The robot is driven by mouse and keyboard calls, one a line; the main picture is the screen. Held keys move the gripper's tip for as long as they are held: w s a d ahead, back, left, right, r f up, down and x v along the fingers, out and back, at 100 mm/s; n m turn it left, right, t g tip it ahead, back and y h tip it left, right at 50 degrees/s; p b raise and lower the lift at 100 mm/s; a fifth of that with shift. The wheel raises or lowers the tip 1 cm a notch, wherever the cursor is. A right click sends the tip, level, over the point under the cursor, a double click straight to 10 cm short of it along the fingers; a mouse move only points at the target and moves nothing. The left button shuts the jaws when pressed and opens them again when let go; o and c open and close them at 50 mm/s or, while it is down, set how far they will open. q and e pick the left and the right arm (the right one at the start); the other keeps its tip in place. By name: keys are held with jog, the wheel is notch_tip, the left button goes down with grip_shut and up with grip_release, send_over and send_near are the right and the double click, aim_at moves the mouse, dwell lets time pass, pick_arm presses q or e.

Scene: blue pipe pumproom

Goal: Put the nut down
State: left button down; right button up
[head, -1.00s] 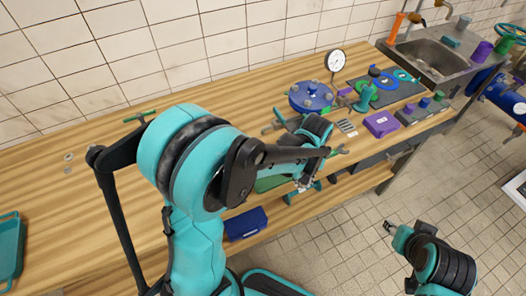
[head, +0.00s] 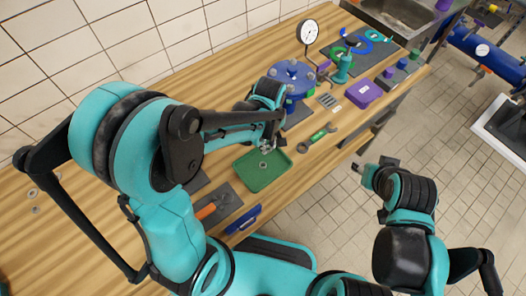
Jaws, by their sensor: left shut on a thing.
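My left gripper (head: 268,146) is above the far edge of a green tray (head: 250,182) on the wooden bench. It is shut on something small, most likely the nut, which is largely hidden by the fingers. A small grey piece (head: 263,165) shows against the tray just below the fingertips; I cannot tell whether it is a separate nut lying there. My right gripper (head: 359,168) is off the bench's front edge, over the floor, too small to read.
A green-and-grey wrench (head: 317,138) lies right of the tray. A blue flanged part (head: 292,78) and a dial gauge (head: 308,33) stand behind. A purple box (head: 364,94) is further right. Loose rings or nuts (head: 33,193) lie at far left. An orange-handled tool (head: 208,210) lies left of the tray.

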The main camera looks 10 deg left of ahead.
aim_at(263, 155)
pick_arm(q)
jog(key=shift+w+a+f, duration=0.2)
jog(key=shift+a+f, duration=0.3)
jog(key=shift+a, duration=0.25)
notch_tip(263, 155, down, 4)
jog(key=shift+f+b, duration=0.1)
jog(key=shift+b, duration=0.8)
jog(key=c, duration=1.4)
grip_release()
jog(key=shift+o, duration=0.2)
